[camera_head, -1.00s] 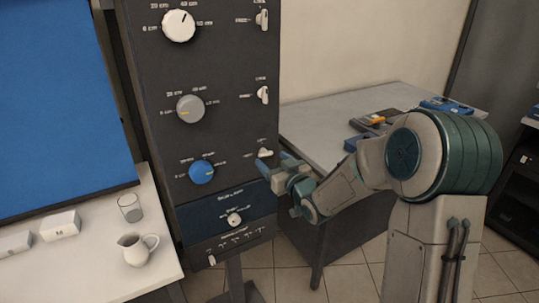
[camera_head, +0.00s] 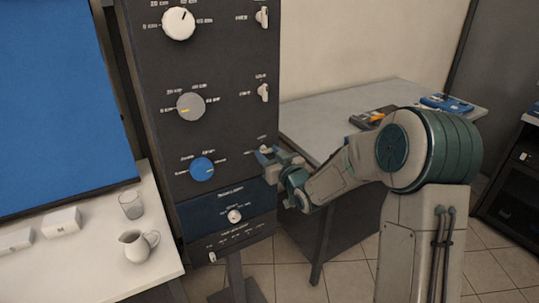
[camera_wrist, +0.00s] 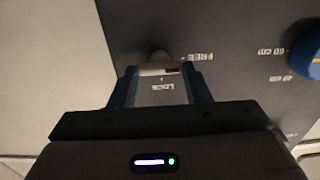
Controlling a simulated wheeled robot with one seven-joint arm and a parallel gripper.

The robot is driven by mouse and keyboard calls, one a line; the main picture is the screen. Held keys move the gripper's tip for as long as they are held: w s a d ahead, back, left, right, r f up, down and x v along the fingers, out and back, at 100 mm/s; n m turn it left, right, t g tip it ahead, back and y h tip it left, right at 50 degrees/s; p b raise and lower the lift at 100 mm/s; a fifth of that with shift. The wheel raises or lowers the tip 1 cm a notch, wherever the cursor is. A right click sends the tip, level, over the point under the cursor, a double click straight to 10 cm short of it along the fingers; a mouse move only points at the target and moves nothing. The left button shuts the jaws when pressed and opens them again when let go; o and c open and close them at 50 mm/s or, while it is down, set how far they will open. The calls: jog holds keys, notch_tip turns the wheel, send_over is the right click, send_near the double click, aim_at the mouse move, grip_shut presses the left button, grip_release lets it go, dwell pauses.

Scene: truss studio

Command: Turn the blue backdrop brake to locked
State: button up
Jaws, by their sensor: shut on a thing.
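The blue backdrop brake is a small pale lever (camera_head: 264,149) on the dark panel, right of the blue dial (camera_head: 202,169). In the wrist view the lever (camera_wrist: 158,64) sits between the fingertips, with FREE printed to its right and LOCK below it, upside down. My gripper (camera_head: 266,156) is at the panel, its fingers closed on the lever; its two blue fingers (camera_wrist: 160,72) also show in the wrist view. The fingers partly cover the lever, so its exact angle is hard to tell.
Two similar white levers, the upper one (camera_head: 262,17) and the middle one (camera_head: 263,92), are above it on the panel. A grey table (camera_head: 330,105) with several tools stands behind on the right. A white table (camera_head: 90,262) with a jug (camera_head: 134,249) and glass (camera_head: 131,205) is at left.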

jog(key=shift+m, duration=0.3)
jog(key=m+b, duration=0.1)
jog(key=m, duration=0.2)
jog(key=shift+d+m+b, duration=0.1)
jog(key=shift+m+b, duration=0.2)
jog(key=shift+b, duration=0.05)
jog(key=m, duration=0.4)
jog(key=shift+w+d+m, duration=0.1)
jog(key=shift+m, duration=0.3)
jog(key=m+p, duration=0.1)
jog(key=m, duration=0.3)
jog(key=m+p, duration=0.1)
jog(key=m, duration=0.3)
jog(key=shift+f+m, duration=0.15)
jog(key=shift+m, duration=0.45)
jog(key=o, duration=1)
